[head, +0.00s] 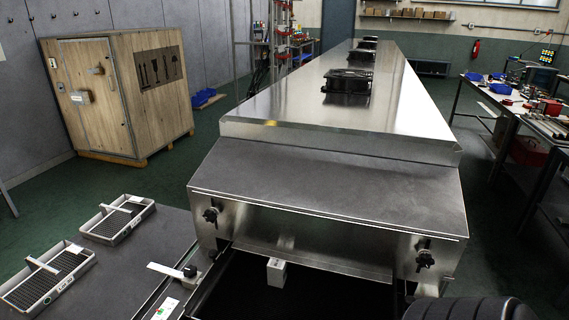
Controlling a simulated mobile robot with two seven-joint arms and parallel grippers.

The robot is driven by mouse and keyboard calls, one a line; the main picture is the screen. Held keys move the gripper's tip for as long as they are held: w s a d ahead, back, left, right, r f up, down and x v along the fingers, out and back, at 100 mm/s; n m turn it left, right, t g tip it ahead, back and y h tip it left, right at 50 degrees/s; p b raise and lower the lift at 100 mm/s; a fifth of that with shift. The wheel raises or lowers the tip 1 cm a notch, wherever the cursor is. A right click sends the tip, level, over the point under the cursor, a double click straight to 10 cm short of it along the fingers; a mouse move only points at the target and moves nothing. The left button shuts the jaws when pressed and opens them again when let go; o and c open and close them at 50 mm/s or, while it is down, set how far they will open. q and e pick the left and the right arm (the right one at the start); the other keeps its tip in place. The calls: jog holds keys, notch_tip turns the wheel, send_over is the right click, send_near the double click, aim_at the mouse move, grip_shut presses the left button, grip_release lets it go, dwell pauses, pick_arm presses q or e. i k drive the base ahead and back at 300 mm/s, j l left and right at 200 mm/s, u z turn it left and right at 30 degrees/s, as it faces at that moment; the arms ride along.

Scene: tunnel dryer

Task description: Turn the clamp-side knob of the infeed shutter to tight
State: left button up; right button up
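The infeed end of the tunnel dryer (330,192) is in front of me in the head view, with a grey sloped hood and a metal shutter plate (330,244) below its front edge. A black knob (210,214) sits on the bracket at the left end of the shutter. Another black knob (425,258) sits on the bracket at the right end. I cannot tell which one is the clamp-side knob, nor whether either is tight.
A small white block (276,272) is at the dark opening under the shutter. Two mesh trays (117,219) (47,277) lie on the left table. A wooden crate (118,95) stands behind; a cluttered bench (520,120) is at right.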

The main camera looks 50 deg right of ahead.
aim_at(424, 260)
jog(key=k, duration=0.6)
jog(key=z, duration=1.3)
jog(key=k+j+z, duration=0.1)
jog(key=j+z, duration=0.35)
jog(key=i, duration=0.25)
